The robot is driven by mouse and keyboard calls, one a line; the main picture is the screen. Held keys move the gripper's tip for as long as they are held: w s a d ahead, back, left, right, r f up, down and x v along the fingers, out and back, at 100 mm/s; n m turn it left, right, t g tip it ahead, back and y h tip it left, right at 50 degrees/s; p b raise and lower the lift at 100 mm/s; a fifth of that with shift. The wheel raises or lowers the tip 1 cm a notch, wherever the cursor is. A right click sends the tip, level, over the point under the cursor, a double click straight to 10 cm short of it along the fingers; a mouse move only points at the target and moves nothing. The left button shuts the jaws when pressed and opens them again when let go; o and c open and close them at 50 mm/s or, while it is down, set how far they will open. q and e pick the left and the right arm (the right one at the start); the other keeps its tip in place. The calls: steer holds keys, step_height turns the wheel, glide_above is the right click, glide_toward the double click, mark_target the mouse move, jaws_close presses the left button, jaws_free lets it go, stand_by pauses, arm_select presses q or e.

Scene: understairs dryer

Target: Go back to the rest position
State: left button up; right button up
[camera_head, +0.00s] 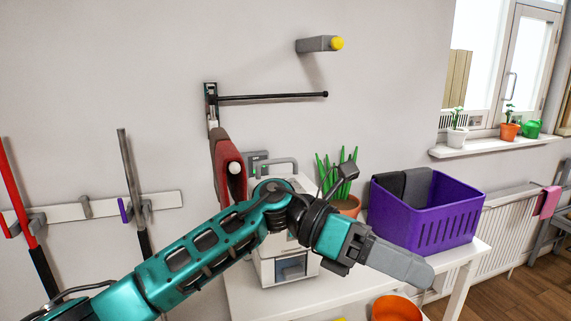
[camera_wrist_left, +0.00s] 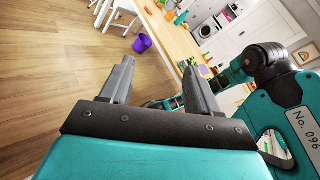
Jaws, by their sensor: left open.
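My left arm comes in from the left in the head view. My left gripper (camera_head: 424,276) points right and downward over the white table (camera_head: 452,258), in front of the purple basket. In the left wrist view my left gripper (camera_wrist_left: 158,68) is open, with its two grey fingers apart and nothing between them. My right gripper is in neither view.
The purple basket (camera_head: 432,217) with grey cloths stands on the table. A potted plant (camera_head: 347,204), an orange bowl (camera_head: 397,308) and a white appliance (camera_head: 289,267) are near my arm. A black wall bar (camera_head: 270,97) is above. The wrist view shows open wooden floor (camera_wrist_left: 45,75).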

arm_select(q)
steer(key=w+a+f+m+t, duration=0.4)
steer(key=a+f+m+t, duration=0.25)
steer(key=m+t, duration=0.9)
steer(key=w+a+f+m+t, duration=0.5)
steer(key=a+m+t, duration=0.4)
steer(key=m, duration=1.2)
steer(key=s+a+f+n+g+y, duration=0.3)
steer(key=s+a+f+n+y, duration=0.3)
steer(key=f, duration=0.7)
steer(key=s+a+f+n+g+y, duration=0.3)
steer(key=s+a+f+n+y, duration=0.2)
steer(key=s+a+f+n, duration=0.4)
steer(key=s+a+f, duration=0.2)
steer(key=s+f, duration=0.1)
steer(key=shift+f+n+y, duration=0.35)
steer(key=shift+f+y, duration=0.05)
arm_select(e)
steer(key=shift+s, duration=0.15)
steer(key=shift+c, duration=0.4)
